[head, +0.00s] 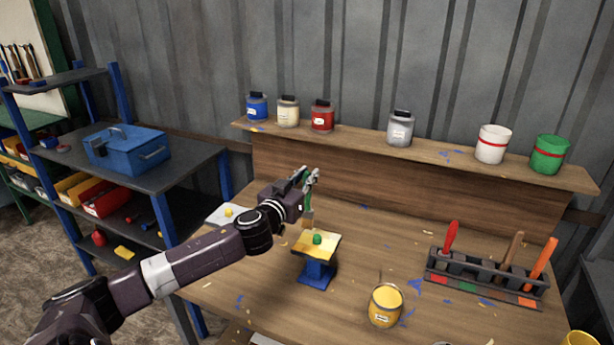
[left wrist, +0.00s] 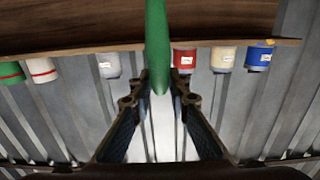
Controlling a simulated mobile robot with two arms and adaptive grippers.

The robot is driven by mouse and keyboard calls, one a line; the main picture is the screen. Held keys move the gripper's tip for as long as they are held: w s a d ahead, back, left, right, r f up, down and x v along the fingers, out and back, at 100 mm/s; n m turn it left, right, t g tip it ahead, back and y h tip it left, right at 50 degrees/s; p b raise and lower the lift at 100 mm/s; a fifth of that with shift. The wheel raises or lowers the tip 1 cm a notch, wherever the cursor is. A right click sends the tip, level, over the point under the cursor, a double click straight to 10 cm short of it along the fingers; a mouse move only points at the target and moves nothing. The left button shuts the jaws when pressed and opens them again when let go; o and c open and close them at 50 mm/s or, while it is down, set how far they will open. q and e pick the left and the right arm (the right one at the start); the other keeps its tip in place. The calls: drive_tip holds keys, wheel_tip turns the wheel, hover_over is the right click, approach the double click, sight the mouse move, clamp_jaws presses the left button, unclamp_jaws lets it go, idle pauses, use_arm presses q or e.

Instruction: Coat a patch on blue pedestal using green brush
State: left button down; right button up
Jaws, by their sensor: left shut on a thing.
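My left gripper (head: 307,180) is shut on the green brush (head: 312,192), held upright with its bristles down. In the left wrist view, the green handle (left wrist: 157,40) runs between the two fingers (left wrist: 160,95). The bristle end is just above the far edge of the blue pedestal (head: 318,273); I cannot tell whether it touches. An open can of yellow paint (head: 385,305) stands to the right of the pedestal. My right gripper is out of view.
A dark rack (head: 487,278) at right holds red, brown and orange-handled tools. Several jars and cans, such as a red jar (head: 322,117), stand on the raised back shelf (head: 450,151). A blue toolbox (head: 127,150) sits on the left shelving.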

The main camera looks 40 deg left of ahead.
use_arm(q)
drive_tip(key=shift+f, duration=0.15)
drive_tip(key=shift+w+d, duration=1.15)
drive_tip(key=shift+d, duration=3.6)
drive_tip(key=shift+s+a+p, duration=0.25)
drive_tip(key=shift+s+a, duration=0.15)
drive_tip(key=shift+a, duration=1.2)
drive_tip(key=shift+s+a+p, duration=0.25)
drive_tip(key=shift+s+a, duration=0.15)
drive_tip(key=shift+a, duration=1.2)
drive_tip(key=shift+s+a+p, duration=0.25)
drive_tip(key=shift+s+a, duration=0.15)
drive_tip(key=shift+a, duration=1.2)
